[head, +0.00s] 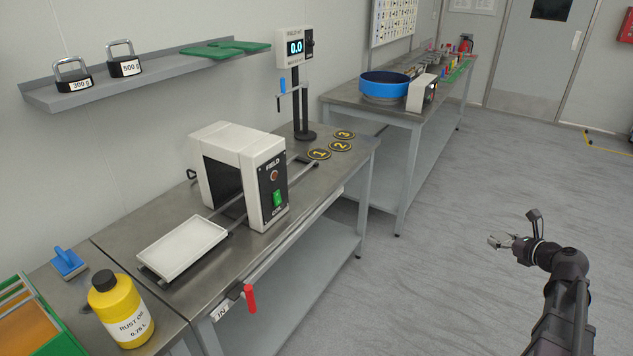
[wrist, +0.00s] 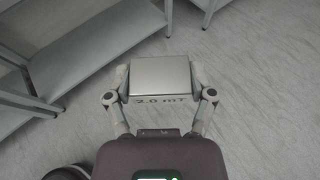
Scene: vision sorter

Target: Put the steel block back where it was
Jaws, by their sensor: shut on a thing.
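My gripper (wrist: 160,90) is shut on the steel block (wrist: 160,75), a flat grey piece marked "2.0 mT", with one finger on each side of it in the wrist view. In the head view my gripper (head: 503,242) is held out over the open floor at the right, clear of the benches. The block is too small there to make out for certain. Three round black and yellow spots, numbered 1 (head: 319,154), 2 (head: 341,146) and 3 (head: 345,134), lie on the near bench and look bare.
A red handle (head: 249,298) sticks out in front. A blue bowl (head: 384,86) stands on the far bench. The floor is clear.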

